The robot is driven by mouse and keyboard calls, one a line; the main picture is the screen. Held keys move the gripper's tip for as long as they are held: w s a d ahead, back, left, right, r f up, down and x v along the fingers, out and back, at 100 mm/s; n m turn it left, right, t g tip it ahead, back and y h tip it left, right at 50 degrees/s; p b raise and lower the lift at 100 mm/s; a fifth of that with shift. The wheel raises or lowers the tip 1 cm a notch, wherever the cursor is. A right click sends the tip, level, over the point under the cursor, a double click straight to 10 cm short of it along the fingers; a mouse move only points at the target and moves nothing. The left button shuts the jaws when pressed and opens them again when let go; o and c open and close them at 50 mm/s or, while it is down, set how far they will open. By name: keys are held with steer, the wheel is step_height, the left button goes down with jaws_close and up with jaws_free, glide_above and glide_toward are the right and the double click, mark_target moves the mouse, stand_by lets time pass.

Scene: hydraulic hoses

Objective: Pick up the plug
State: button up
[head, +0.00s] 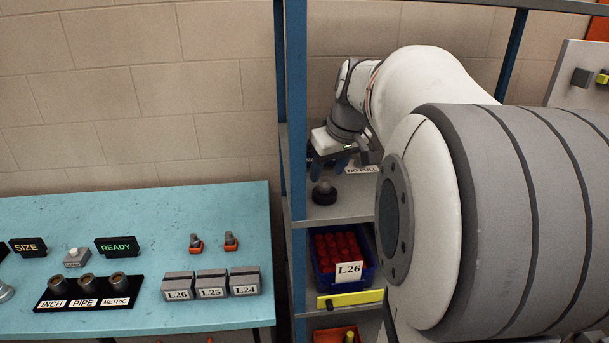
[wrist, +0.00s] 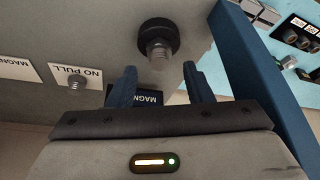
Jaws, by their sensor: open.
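The plug (wrist: 158,46), a dark round piece with a grey threaded stud, stands on the grey shelf in the wrist view, just beyond my fingertips. In the head view, a dark knob-like piece that looks like the same plug (head: 324,194) stands on the shelf below my gripper. My gripper (wrist: 158,70) is open, with its two blue fingers apart and nothing held between them. In the head view my gripper (head: 329,164) hangs over the shelf, slightly above the plug, partly hidden by its own body. The fingers do not appear to touch the plug.
A NO PULL label (wrist: 78,72) with a small stud, and MAGNET labels, lie near my gripper. A blue shelf post (head: 296,120) rises just left. A blue bin of red parts (head: 374,262) sits on the shelf below. A blue table (head: 120,215) holds blocks and signs.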

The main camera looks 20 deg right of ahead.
mark_target(324, 185)
steer(key=shift+x, duration=1.25)
jaws_close()
steer(key=shift+r, duration=0.1)
